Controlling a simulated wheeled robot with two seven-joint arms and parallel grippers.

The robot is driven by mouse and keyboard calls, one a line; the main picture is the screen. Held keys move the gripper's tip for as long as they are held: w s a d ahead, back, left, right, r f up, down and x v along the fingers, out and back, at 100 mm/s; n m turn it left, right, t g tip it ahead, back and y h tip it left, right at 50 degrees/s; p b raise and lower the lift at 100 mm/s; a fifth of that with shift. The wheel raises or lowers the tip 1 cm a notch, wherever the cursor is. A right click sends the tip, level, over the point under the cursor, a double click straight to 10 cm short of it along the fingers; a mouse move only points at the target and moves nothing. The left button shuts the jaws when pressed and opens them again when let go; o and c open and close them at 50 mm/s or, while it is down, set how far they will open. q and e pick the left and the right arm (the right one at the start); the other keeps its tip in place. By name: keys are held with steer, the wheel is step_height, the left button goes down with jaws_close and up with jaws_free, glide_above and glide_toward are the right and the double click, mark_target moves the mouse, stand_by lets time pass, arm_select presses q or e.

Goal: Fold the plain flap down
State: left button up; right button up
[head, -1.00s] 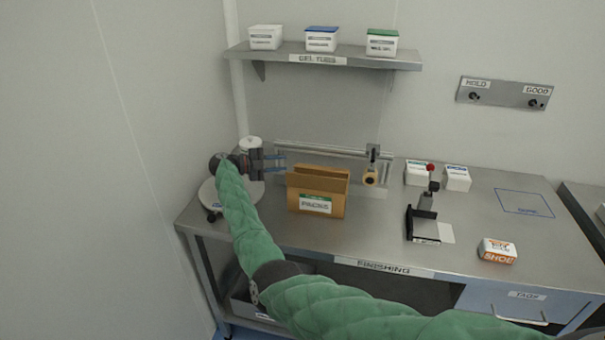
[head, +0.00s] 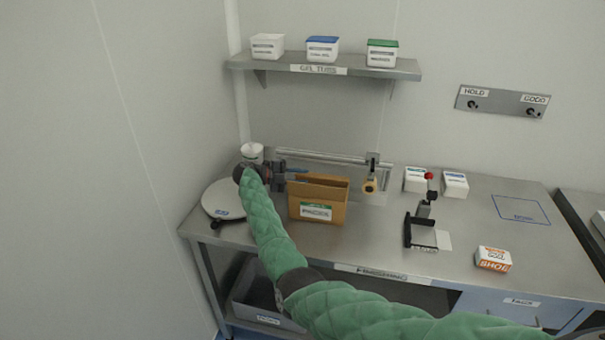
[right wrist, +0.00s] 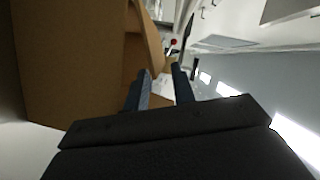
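The brown cardboard box (head: 325,212) stands on the steel bench with a green-and-white label on its front. Its top is open, with a brown panel (head: 325,180) standing along the back; I cannot tell which flap is the plain one. My right gripper (head: 304,171) is at the box's back left top edge, its fingers pointing right. In the right wrist view the fingers (right wrist: 162,80) are apart with nothing held between them. There, the box's cardboard (right wrist: 70,60) fills the left, and a brown flap (right wrist: 150,40) rises just beyond the fingertips. My left gripper is not in view.
A round white plate (head: 222,198) and a white-lidded jar (head: 252,151) are left of the box. A wooden-ended tool (head: 370,186) on a rail stands close right. A black stand (head: 420,228), white tubs (head: 455,184) and a shoe-labelled box (head: 493,258) are farther right.

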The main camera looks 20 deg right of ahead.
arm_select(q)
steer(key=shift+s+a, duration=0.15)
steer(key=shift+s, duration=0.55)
arm_select(e)
steer(key=shift+s+d+f, duration=0.1)
steer(key=shift+d+f, duration=0.05)
steer(key=shift+d, duration=0.3)
steer(key=shift+c, duration=0.3)
jaws_close()
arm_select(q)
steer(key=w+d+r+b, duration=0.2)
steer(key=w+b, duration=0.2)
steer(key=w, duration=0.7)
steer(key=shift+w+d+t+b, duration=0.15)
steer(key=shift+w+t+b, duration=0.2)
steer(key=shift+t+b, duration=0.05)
arm_select(e)
steer(key=shift+s+f+m, duration=0.15)
steer(key=shift+f+m, duration=0.25)
steer(key=shift+m, duration=0.2)
steer(key=shift+o, duration=0.3)
jaws_free()
steer(key=shift+a, duration=0.1)
